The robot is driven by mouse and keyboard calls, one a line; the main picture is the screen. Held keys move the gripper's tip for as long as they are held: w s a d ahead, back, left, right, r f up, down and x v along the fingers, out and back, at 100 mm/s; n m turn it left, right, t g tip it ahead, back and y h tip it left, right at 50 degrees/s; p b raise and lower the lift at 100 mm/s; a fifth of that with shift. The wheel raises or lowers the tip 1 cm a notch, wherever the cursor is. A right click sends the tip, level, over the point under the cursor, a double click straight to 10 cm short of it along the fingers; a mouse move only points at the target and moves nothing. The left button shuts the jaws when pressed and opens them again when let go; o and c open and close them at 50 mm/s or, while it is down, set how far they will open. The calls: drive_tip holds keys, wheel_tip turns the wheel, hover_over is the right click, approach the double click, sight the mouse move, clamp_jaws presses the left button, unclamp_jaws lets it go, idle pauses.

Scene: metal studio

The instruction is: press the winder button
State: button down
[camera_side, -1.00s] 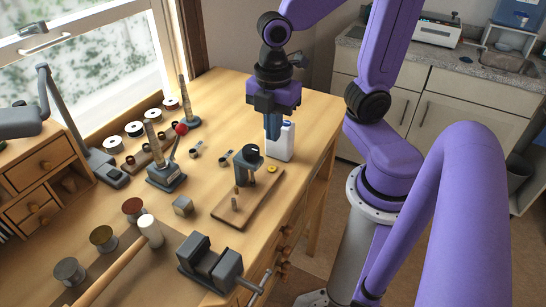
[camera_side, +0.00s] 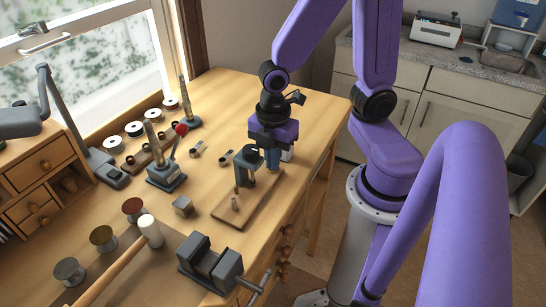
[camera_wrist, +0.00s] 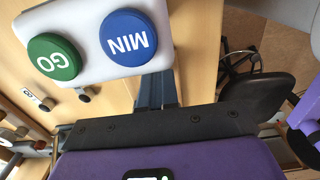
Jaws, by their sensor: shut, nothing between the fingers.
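A pale box carries a blue button (camera_wrist: 129,37) and a green button (camera_wrist: 53,56) in the wrist view. The green one reads GO; the blue one has white letters upside down, perhaps WIN. In the side view, a small part of the white box (camera_side: 288,154) shows behind my gripper (camera_side: 272,168). My gripper is shut and empty, pointing down. In the wrist view its blue fingers run up to the box's edge, and their tips are hidden behind it. I cannot tell whether they touch anything.
A wooden board (camera_side: 243,209) with a dark clamp-like stand (camera_side: 246,167) lies close left of my gripper. A vise (camera_side: 210,264), a mallet (camera_side: 150,231) and a red-knobbed lever tool (camera_side: 165,177) stand on the bench. The bench edge is close on the right.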

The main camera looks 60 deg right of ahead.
drive_tip(key=shift+s+d+f, duration=0.1)
drive_tip(key=shift+s+f, duration=0.15)
drive_tip(key=shift+f, duration=0.65)
drive_tip(key=shift+r, duration=0.1)
drive_tip(key=shift+w+r, duration=0.15)
drive_tip(key=shift+r, duration=0.7)
wheel_tip(320, 180, up, 7)
drive_tip(key=shift+r, duration=0.15)
